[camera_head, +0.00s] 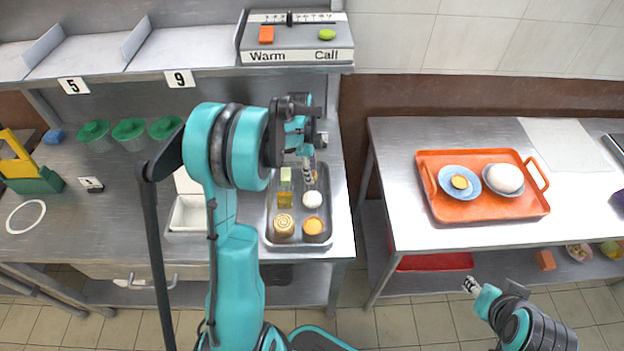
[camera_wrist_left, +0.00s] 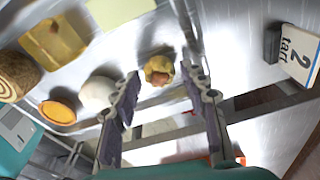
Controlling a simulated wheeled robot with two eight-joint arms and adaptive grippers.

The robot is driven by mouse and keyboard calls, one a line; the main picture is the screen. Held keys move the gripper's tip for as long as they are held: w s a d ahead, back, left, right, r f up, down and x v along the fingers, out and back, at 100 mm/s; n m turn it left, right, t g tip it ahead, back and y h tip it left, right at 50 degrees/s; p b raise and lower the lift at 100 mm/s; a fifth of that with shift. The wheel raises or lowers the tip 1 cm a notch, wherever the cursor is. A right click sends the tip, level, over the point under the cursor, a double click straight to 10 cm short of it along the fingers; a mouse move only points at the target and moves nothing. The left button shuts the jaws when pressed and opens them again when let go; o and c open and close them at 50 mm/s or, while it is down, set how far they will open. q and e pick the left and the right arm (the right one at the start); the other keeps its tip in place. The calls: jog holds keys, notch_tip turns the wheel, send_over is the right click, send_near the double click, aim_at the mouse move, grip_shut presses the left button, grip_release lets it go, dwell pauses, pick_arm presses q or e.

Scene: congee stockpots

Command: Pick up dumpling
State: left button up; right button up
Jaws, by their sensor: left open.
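A small yellow dumpling with a brownish filling (camera_wrist_left: 158,70) lies on the metal tray (camera_head: 270,232). In the left wrist view it shows just past and between my fingertips, apart from both. In the head view my left gripper (camera_head: 307,172) hides most or all of it. My left gripper (camera_wrist_left: 163,84) is open and empty, pointing down over the tray's right half. My right gripper (camera_head: 470,285) is at the lower right, away from the tables; its jaw state is unclear.
On the right table, an orange tray (camera_head: 440,208) carries two blue dishes with food. A shelf (camera_head: 200,48) overhangs the left counter.

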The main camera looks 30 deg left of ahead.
pick_arm(q)
jog(key=shift+f, duration=0.55)
jog(key=shift+r, duration=0.1)
jog(key=c, duration=0.7)
